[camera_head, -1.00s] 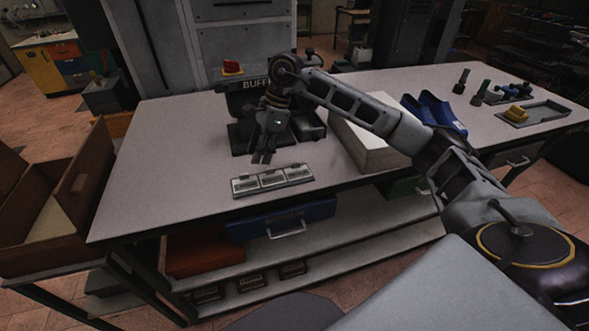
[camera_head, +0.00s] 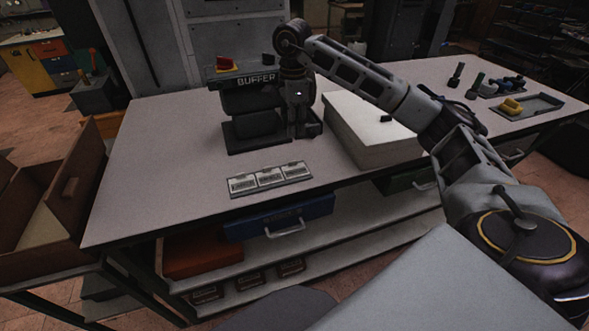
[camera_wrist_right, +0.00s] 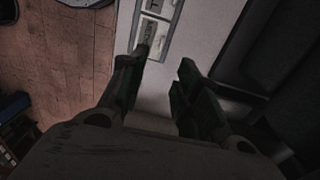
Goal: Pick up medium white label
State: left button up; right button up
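A flat grey tray (camera_head: 270,188) with three white labels in a row lies near the front edge of the table. The labels are a left one (camera_head: 242,183), a middle one (camera_head: 269,176) and a right one (camera_head: 295,170); their print is too small to read surely here. In the right wrist view, a label with print resembling "MED" (camera_wrist_right: 149,33) shows beyond the fingertips. My right gripper (camera_head: 299,132) points down behind and right of the tray, apart from it. Its fingers are open and empty in the right wrist view (camera_wrist_right: 160,65). My left gripper is out of view.
A dark machine marked "BUFFER" (camera_head: 255,100) stands just left of my right gripper. A white box (camera_head: 365,145) stands to the right, below my arm. A brown wooden bin (camera_head: 70,185) is off the left end. The table's left half (camera_head: 160,150) is clear.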

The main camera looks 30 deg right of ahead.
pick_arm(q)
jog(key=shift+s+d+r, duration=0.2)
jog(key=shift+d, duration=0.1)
pick_arm(e)
send_over(294, 161)
jog(key=shift+f, duration=4.1)
jog(key=shift+d+f+p, duration=0.15)
jog(key=shift+f+p, duration=0.2)
jog(key=shift+f, duration=0.65)
jog(key=shift+d+f+p, duration=0.1)
jog(key=shift+f+p, duration=0.25)
jog(key=shift+f, duration=1.2)
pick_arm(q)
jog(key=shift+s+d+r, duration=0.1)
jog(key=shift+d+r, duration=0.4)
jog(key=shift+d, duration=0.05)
pick_arm(e)
grip_shut()
